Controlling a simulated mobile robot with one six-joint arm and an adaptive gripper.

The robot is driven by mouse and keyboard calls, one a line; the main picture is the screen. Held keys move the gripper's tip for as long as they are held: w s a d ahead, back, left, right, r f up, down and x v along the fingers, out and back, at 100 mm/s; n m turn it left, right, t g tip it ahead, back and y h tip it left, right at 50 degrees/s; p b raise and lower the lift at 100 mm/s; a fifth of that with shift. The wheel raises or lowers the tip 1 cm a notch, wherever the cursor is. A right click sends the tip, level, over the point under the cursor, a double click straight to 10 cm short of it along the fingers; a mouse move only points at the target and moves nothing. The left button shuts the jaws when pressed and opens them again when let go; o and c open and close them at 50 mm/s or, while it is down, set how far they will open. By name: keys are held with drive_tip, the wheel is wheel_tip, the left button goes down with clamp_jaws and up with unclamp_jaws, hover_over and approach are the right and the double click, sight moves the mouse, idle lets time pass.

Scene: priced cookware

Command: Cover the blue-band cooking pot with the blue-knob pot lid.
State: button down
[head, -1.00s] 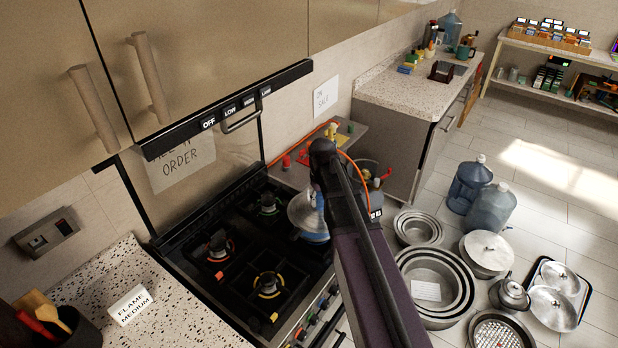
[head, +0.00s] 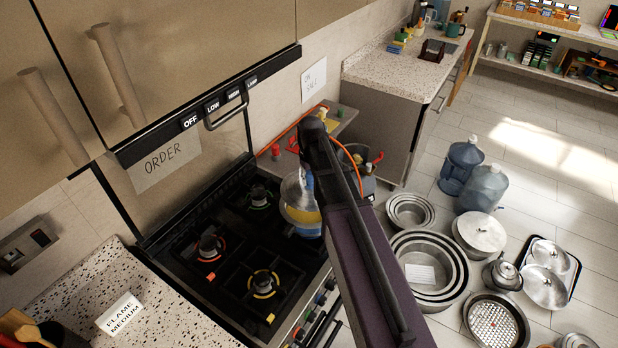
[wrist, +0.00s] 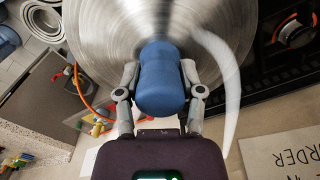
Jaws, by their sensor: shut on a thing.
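The blue-knob pot lid (wrist: 110,40) fills the top of the wrist view as a brushed metal disc. My gripper (wrist: 160,72) is shut on its blue knob (wrist: 160,85), one finger on each side. In the head view the lid (head: 291,190) shows as a pale disc left of my arm, seemingly tilted, at the far right of the stove. The blue-band cooking pot (head: 304,230) is just below it there, with yellow showing inside. My arm hides the right part of both. Whether lid and pot touch cannot be told.
The black stove (head: 225,255) has several burners, with a hood bar (head: 210,105) above. Behind the pot is a small shelf (head: 335,118) with coloured items. Nested metal pots (head: 430,270) and blue water jugs (head: 482,187) stand on the floor at right.

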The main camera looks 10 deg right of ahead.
sight(310, 189)
drive_tip(key=shift+a+f, duration=0.1)
drive_tip(key=shift+f, duration=0.05)
wheel_tip(310, 189, down, 3)
drive_tip(key=b, duration=0.3)
drive_tip(key=shift+f+b, duration=0.2)
drive_tip(key=shift+b, duration=0.15)
drive_tip(key=shift+f+b, duration=0.6)
drive_tip(key=shift+f, duration=0.2)
idle(0.5)
drive_tip(key=shift+f+b, duration=0.75)
drive_tip(key=shift+b, duration=0.2)
drive_tip(key=shift+f+b, duration=0.4)
drive_tip(key=shift+f, duration=0.05)
idle(0.9)
drive_tip(key=shift+r, duration=0.1)
drive_tip(key=shift+c, duration=0.7)
unclamp_jaws()
